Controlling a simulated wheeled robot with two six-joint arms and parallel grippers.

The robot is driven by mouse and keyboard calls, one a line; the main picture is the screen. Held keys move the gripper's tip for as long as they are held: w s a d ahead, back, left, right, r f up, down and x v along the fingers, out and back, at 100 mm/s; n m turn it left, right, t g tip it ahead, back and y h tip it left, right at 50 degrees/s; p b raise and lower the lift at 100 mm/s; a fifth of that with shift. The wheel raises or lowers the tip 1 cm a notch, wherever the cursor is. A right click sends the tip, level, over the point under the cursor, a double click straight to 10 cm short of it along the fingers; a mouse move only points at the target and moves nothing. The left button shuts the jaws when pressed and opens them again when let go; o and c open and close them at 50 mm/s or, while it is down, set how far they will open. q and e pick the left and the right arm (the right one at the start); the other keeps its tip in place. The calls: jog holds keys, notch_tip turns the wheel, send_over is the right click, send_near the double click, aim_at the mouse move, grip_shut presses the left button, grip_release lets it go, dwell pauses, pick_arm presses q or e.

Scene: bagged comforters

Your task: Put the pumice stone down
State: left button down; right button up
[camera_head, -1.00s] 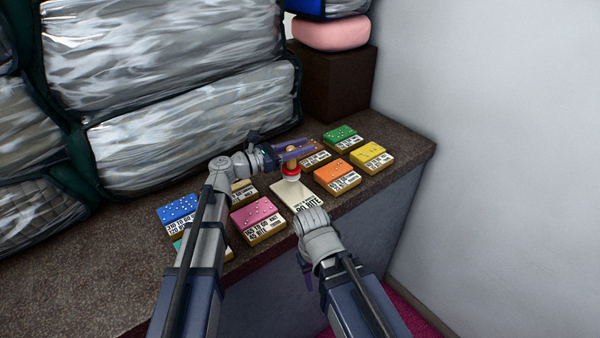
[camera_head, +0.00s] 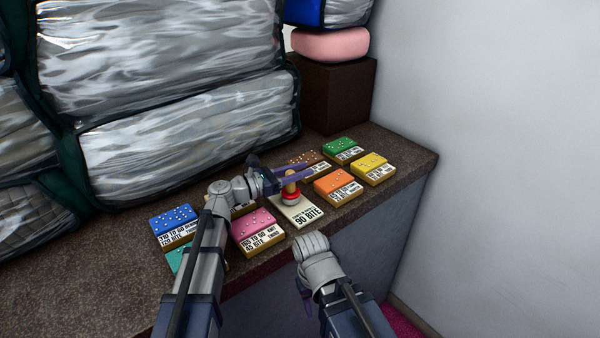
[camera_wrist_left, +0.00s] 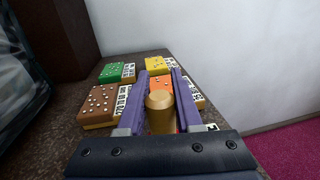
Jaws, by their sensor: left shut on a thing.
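The pumice stone (camera_head: 290,196) has a wooden knob handle, a red band and a pale lower part. My left gripper (camera_head: 298,173) is shut on its handle, and the stone is upright over the white "90 BITE" card (camera_head: 308,212). I cannot tell whether its base touches the card. In the left wrist view the wooden handle (camera_wrist_left: 160,108) stands between the purple fingers, which hide part of the orange block (camera_wrist_left: 172,86). My right gripper (camera_head: 304,294) is low at the front, mostly hidden behind its own wrist.
Labelled blocks lie around the card: blue (camera_head: 172,220), pink (camera_head: 256,226), orange (camera_head: 338,184), brown (camera_head: 310,160), green (camera_head: 340,146) and yellow (camera_head: 371,164). Bagged comforters (camera_head: 190,120) rise behind. A dark box (camera_head: 340,95) stands at the back, and a white wall (camera_head: 490,150) at right.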

pick_arm(q)
jog(key=shift+f, duration=0.2)
jog(key=c, duration=0.6)
grip_release()
jog(key=shift+r, duration=0.1)
jog(key=v, duration=1.2)
jog(key=shift+r, duration=0.15)
